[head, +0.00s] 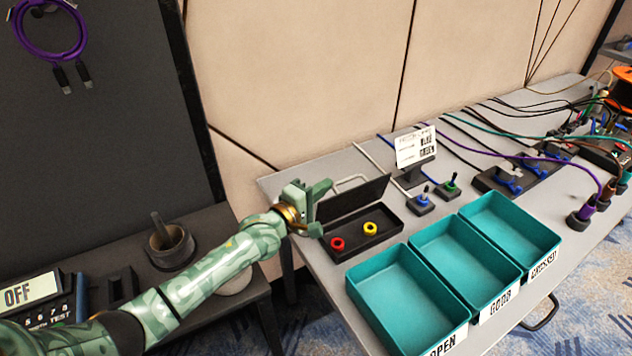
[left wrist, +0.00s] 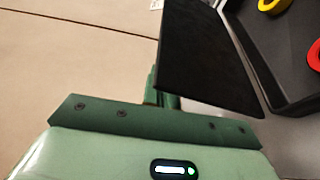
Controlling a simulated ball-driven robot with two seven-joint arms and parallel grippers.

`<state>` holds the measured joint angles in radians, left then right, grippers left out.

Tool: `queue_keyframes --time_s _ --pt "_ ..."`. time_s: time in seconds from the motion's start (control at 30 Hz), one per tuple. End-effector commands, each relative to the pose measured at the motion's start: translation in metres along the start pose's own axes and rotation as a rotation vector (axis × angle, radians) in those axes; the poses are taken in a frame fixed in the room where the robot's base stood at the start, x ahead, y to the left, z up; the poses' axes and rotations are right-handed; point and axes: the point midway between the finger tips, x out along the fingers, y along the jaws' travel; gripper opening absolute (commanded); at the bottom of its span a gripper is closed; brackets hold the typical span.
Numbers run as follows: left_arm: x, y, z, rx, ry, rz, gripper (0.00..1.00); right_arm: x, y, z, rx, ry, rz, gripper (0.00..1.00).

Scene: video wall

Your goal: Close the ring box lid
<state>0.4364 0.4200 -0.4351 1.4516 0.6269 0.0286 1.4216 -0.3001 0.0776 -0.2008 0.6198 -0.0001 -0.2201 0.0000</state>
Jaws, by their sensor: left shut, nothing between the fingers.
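The ring box (head: 375,238) is a shallow black box on the grey table. Its black lid (head: 352,197) stands open along the back edge. A red ring (head: 337,244) and a yellow ring (head: 370,228) lie inside. My green left gripper (head: 314,208) is shut and empty at the left end of the lid. In the left wrist view, the lid (left wrist: 210,60) rises just past the fingers (left wrist: 162,97), which are partly hidden; I cannot tell whether they touch it. The box interior (left wrist: 277,48) shows beyond the lid. My right gripper is not in view.
Teal bins (head: 405,292) stand in front and to the right of the box. A small sign (head: 415,150) and blue and green switches stand behind and right, with cables farther right. A dark side table (head: 215,222) with a cup (head: 170,245) is left.

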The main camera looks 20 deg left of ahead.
Motion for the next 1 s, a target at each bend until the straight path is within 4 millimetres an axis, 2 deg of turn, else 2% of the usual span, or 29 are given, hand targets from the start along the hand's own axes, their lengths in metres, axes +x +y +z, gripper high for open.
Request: queue_keyframes --time_s 0.3,0.8,0.93,1.0 --pt "-0.009 0.003 0.027 0.284 -0.001 0.094 0.00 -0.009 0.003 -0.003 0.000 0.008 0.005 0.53" --pt "-0.022 -0.008 0.066 0.727 -0.002 0.244 0.00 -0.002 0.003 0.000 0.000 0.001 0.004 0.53" --pt "-0.025 -0.012 0.074 0.825 -0.001 0.278 0.00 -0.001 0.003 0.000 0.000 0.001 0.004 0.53" --pt "-0.026 -0.014 0.078 0.818 -0.001 0.277 0.00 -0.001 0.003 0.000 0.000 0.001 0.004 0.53"
